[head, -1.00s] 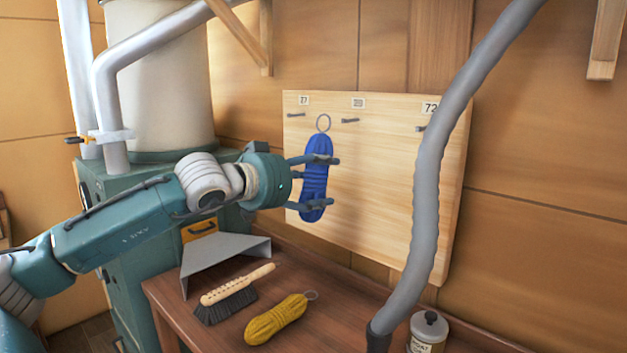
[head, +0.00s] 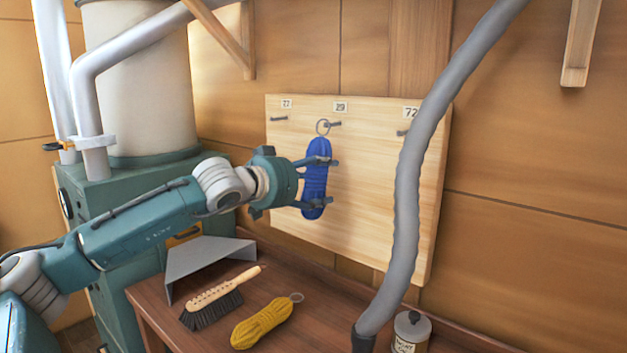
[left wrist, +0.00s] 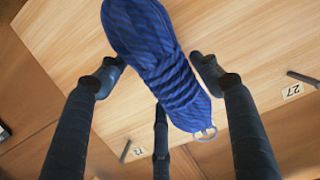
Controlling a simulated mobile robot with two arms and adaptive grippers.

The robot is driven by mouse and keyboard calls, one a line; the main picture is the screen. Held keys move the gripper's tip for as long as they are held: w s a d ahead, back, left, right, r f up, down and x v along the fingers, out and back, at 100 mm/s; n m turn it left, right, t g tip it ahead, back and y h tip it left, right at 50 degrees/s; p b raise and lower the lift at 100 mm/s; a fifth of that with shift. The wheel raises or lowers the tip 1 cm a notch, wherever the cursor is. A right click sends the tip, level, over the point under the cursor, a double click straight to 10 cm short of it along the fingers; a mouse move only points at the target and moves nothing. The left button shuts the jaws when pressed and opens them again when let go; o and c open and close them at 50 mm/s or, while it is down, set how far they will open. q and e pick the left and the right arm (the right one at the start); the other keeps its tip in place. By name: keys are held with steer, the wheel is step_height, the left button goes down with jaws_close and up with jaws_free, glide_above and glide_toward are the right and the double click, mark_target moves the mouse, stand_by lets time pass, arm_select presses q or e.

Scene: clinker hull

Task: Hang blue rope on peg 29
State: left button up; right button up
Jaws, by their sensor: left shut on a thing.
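The blue rope (head: 315,180) is a coiled hank with a metal ring (head: 322,127) at its top. My left gripper (head: 325,182) is shut on the blue rope and holds it upright in front of the board (head: 385,230). Peg 29 (head: 333,124) is the middle peg under the 29 label. In the head view the ring overlaps its left end; I cannot tell whether the ring is around it. In the left wrist view the rope (left wrist: 165,65) lies between the fingers, its ring (left wrist: 205,134) pointing down, and peg 29 is not discernible. My right gripper is not in view.
Other pegs stand left (head: 279,119) and right (head: 403,133) on the board. A grey hose (head: 405,200) crosses the board's right side. On the bench are a yellow rope (head: 262,322), brush (head: 215,302), dustpan (head: 205,262) and can (head: 411,332).

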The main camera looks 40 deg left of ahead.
arm_select(q)
steer(key=shift+w+r, duration=0.1)
steer(key=shift+w, duration=0.45)
steer(key=shift+w+d+f, duration=0.1)
steer(key=shift+w+f, duration=0.3)
steer(key=shift+w, duration=0.25)
steer(key=o, duration=1.4)
steer(key=shift+s, duration=0.15)
steer(key=v, duration=1.1)
steer(key=shift+s, duration=0.4)
steer(key=shift+r, duration=0.2)
